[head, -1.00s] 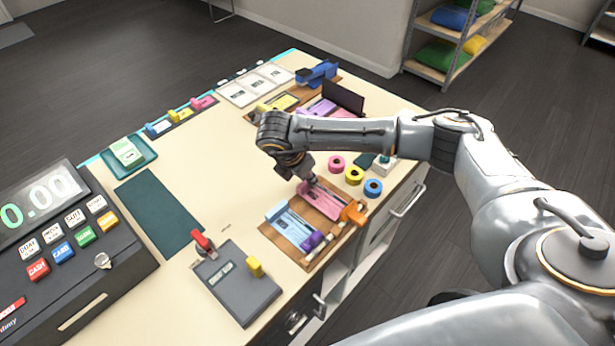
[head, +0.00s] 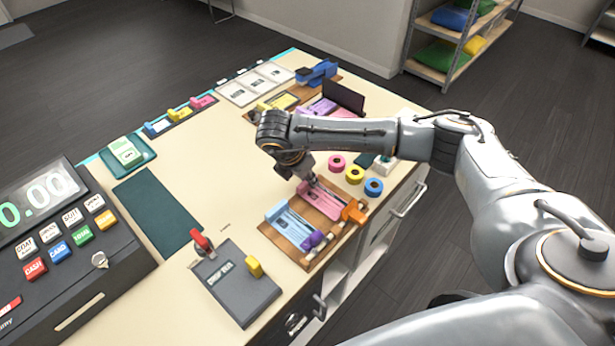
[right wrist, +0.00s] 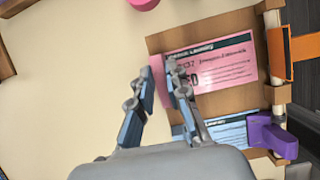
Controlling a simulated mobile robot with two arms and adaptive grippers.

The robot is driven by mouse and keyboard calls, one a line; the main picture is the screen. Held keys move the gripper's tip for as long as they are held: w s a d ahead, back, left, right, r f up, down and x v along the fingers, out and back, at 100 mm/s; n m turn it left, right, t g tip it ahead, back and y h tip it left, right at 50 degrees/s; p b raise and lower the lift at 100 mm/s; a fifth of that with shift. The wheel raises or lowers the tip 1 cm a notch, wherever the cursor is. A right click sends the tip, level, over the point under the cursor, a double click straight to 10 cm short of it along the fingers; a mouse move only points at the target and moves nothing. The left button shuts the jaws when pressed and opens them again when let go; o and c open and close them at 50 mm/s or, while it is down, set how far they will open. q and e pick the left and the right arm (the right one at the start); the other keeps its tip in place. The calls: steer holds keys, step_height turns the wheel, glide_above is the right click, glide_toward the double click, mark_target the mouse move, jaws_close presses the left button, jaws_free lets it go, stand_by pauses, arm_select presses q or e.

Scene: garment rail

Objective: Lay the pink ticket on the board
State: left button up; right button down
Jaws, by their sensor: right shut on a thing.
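The pink ticket (head: 322,201) lies flat over the brown board (head: 314,262) near the counter's front edge. It also shows in the right wrist view (right wrist: 222,66), with dark print and a black strip along its top. My right gripper (head: 304,179) is at the ticket's far end, its fingers (right wrist: 161,76) shut on that end. An orange clip (head: 353,214) stands at the near end of the ticket. A blue ticket (head: 295,229) lies beside it on the same brown board, with a purple clip (head: 312,240) at its near end. My left gripper is out of view.
A grey board (head: 236,287) with red and yellow pieces stands left of the brown board. A dark green mat (head: 158,213) and the cash register (head: 60,240) are farther left. Pink, yellow and blue tape rolls (head: 354,175) sit to the right. The counter's middle is clear.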

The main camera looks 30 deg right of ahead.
stand_by(0.4)
steer(key=c, duration=0.7)
jaws_free()
steer(key=shift+c, duration=0.2)
steer(key=shift+r, duration=0.15)
steer(key=shift+r+p, duration=1.2)
steer(key=shift+r, duration=1.2)
step_height(320, 180, up, 5)
steer(key=shift+p, duration=1.1)
steer(key=shift+s+f, duration=0.1)
